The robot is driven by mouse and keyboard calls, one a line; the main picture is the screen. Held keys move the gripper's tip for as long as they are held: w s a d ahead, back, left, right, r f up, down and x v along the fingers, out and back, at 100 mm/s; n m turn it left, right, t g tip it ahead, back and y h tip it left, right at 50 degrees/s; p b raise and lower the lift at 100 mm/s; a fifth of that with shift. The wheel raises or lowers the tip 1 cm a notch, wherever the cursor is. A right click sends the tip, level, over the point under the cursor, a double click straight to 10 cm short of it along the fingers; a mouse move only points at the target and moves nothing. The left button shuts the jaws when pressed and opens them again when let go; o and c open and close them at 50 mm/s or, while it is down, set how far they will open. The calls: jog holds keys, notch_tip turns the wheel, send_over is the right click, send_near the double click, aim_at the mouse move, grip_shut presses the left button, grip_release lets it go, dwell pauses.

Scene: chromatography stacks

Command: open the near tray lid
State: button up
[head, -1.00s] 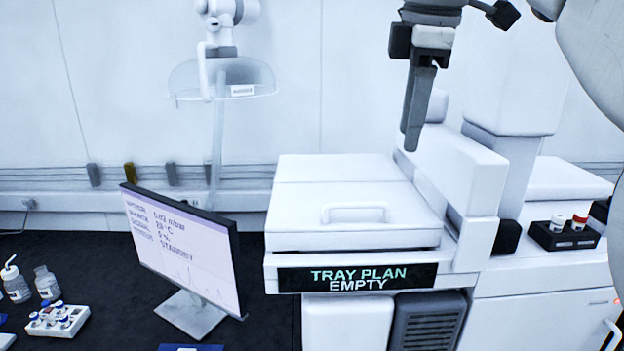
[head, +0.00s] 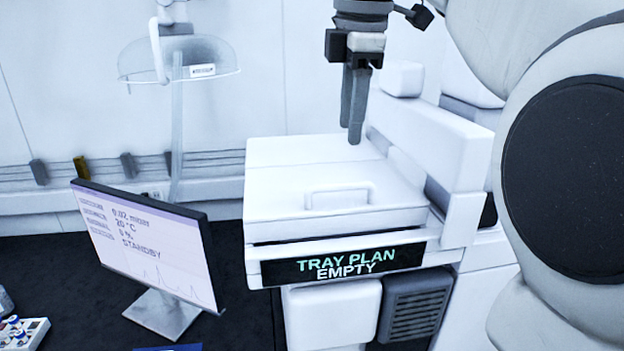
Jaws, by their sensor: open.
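The near tray lid (head: 300,165) is a white flat cover with a raised handle (head: 338,198) near its front edge. It lies closed on the white instrument, above a black display (head: 345,264) reading "TRAY PLAN EMPTY". My gripper (head: 351,130) points down over the back right part of the lid, behind the handle. Its two dark fingers are seen nearly edge-on and hold nothing. Whether the fingertips touch the lid cannot be told from this view.
A monitor (head: 150,250) stands to the left on the dark bench. A white raised housing (head: 430,140) borders the lid on the right. A clear hood (head: 178,58) hangs at the back left. A vial rack (head: 22,333) is at the lower left.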

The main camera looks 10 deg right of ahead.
aim_at(343, 186)
jog(key=f, duration=0.3)
jog(key=w+f+b, duration=0.1)
jog(key=f, duration=0.2)
jog(key=w+f, duration=0.1)
jog(key=f, duration=0.3)
grip_shut()
dwell(1.2)
